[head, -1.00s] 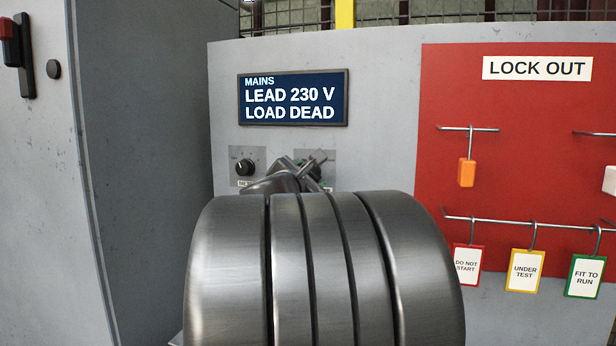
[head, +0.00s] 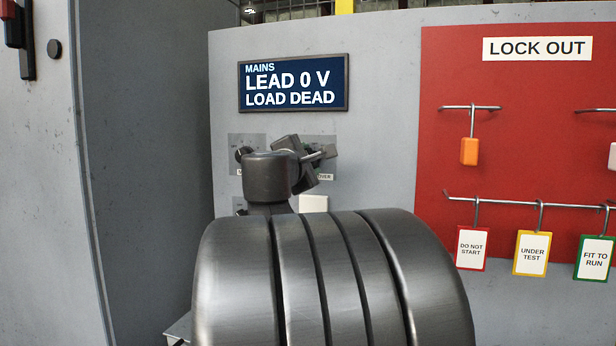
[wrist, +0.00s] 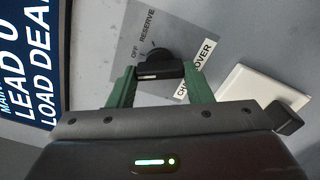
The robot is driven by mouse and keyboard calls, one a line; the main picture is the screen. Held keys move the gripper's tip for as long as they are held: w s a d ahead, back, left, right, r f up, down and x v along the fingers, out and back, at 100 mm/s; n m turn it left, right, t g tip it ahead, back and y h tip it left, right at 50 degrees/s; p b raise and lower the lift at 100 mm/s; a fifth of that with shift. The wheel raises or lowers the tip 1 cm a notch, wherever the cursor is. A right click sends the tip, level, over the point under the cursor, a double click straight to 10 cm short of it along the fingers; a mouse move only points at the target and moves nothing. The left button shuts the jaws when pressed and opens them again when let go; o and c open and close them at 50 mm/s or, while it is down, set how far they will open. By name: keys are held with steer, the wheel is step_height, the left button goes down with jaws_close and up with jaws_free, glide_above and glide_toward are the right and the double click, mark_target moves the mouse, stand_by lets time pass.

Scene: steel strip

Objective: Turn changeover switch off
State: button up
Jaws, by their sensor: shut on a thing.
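The changeover switch's black knob (wrist: 158,68) is on a grey plate on the panel, with OFF and RESERVE marks and a partly covered CHANGEOVER label (wrist: 196,68). My gripper (wrist: 160,80) has its green fingers on either side of the knob's bar and is shut on it. A pale mark shows on the knob; I cannot tell for certain which position it points to. In the head view my gripper (head: 318,156) is at the switch and hides most of it. The mains display (head: 293,83) reads LEAD 0 V, LOAD DEAD.
Another black knob (head: 243,154) is left of the switch, partly behind my arm. A white square plate (head: 313,203) is just below the switch. At the right, a red LOCK OUT board (head: 450,75) has hooks with hanging tags and an orange padlock (head: 469,151).

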steer(key=m+b, duration=0.4)
steer(key=shift+f+m+b, duration=0.1)
steer(key=shift+m+b, duration=0.3)
stand_by(0.4)
steer(key=o, duration=1)
steer(key=b+v, duration=0.1)
steer(key=v, duration=1.3)
steer(key=shift+w, duration=0.2)
